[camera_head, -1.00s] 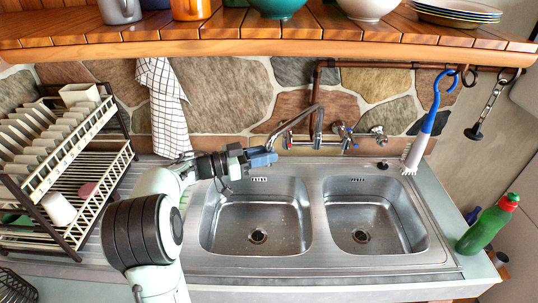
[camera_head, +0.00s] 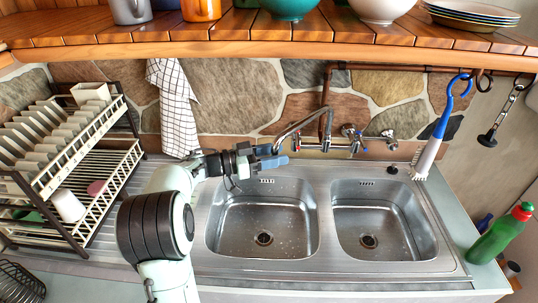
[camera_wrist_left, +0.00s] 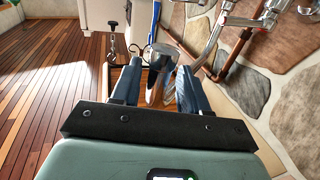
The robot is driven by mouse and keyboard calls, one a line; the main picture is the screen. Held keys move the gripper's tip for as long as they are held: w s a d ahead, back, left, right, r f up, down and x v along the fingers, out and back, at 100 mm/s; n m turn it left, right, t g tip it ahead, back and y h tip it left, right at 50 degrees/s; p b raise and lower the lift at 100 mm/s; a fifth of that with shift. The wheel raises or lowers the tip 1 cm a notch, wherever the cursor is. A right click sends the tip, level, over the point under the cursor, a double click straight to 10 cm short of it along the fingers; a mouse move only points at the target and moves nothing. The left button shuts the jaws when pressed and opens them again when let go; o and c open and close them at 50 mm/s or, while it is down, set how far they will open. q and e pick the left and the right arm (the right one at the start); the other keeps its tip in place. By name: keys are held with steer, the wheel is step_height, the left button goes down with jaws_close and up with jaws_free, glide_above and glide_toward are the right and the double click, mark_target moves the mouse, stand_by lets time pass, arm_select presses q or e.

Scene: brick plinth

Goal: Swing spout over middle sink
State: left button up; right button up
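The chrome spout (camera_head: 297,127) arches from the wall tap, and its free end points left, over the back rim near the left basin (camera_head: 262,222). The right basin (camera_head: 370,222) stands beside it; only two basins show. My left gripper (camera_head: 274,155) is at the spout's free end, with blue fingers on either side of it. In the left wrist view the spout (camera_wrist_left: 160,62) lies between the open fingers (camera_wrist_left: 158,90), apparently with gaps beside it. Contact is hard to tell. My right gripper is out of view.
A dish rack (camera_head: 70,160) with plates stands at left. A checked towel (camera_head: 176,108) hangs behind my arm. A wooden shelf (camera_head: 300,48) overhangs the back. A brush (camera_head: 432,140) and green bottle (camera_head: 498,236) are at right. Both basins are empty.

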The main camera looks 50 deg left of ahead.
arm_select(q)
steer(key=b+v, duration=0.2)
steer(key=v, duration=1.1)
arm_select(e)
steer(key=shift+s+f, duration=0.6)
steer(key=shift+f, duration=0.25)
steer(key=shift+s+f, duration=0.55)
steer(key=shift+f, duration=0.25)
arm_select(q)
steer(key=shift+w, duration=0.1)
steer(key=shift+d, duration=0.1)
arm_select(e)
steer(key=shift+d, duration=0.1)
